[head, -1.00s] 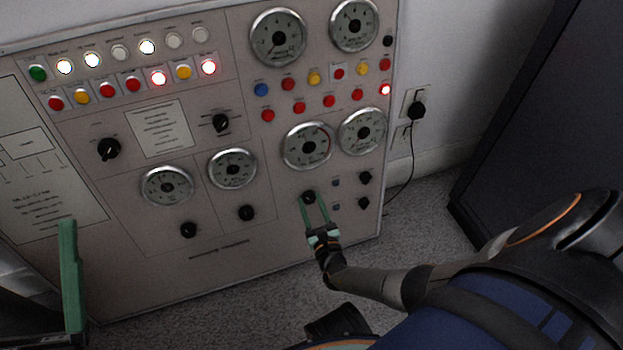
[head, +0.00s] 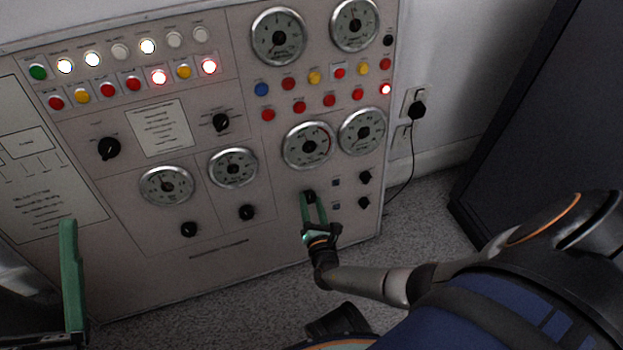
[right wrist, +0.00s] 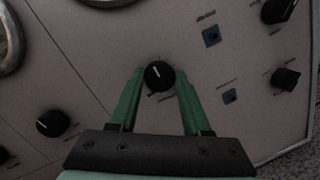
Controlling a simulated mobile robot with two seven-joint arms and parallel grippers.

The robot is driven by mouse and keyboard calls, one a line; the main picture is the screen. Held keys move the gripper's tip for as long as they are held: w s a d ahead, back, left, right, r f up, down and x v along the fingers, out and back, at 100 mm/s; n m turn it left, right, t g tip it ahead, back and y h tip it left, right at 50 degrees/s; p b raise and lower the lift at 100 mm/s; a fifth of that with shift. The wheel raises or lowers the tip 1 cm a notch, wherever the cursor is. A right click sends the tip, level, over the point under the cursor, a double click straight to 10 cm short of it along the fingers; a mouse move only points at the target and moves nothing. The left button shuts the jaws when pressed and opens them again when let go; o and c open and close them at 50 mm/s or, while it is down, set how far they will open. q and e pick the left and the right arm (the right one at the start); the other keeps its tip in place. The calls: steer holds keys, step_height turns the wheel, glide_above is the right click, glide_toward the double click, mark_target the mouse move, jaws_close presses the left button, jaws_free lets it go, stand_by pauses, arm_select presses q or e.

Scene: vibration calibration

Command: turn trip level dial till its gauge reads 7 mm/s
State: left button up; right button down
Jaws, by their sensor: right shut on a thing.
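My right gripper (head: 311,198) is shut on a small black dial, with one green finger on each side of it. The dial (right wrist: 159,75) shows in the right wrist view with a white pointer line tilted slightly left of straight up. A round gauge (head: 307,146) with a red mark on its scale is directly above the dial in the head view. Its reading and the panel labels are too small to read. Of my left gripper, a green finger (head: 71,280) shows at the lower left, away from the panel's dials; its opening cannot be judged.
The grey panel (head: 250,262) carries other gauges, lamps and knobs. Two small blue squares (right wrist: 211,36) (right wrist: 229,96) and two black knobs (right wrist: 285,79) (right wrist: 278,10) lie right of the held dial. A dark cabinet (head: 530,130) stands at the right.

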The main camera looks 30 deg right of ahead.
steer(key=m+g, duration=0.1)
steer(key=m, duration=0.5)
steer(key=shift+d+r, duration=0.1)
stand_by(0.4)
steer(key=shift+c, duration=1.8)
jaws_free()
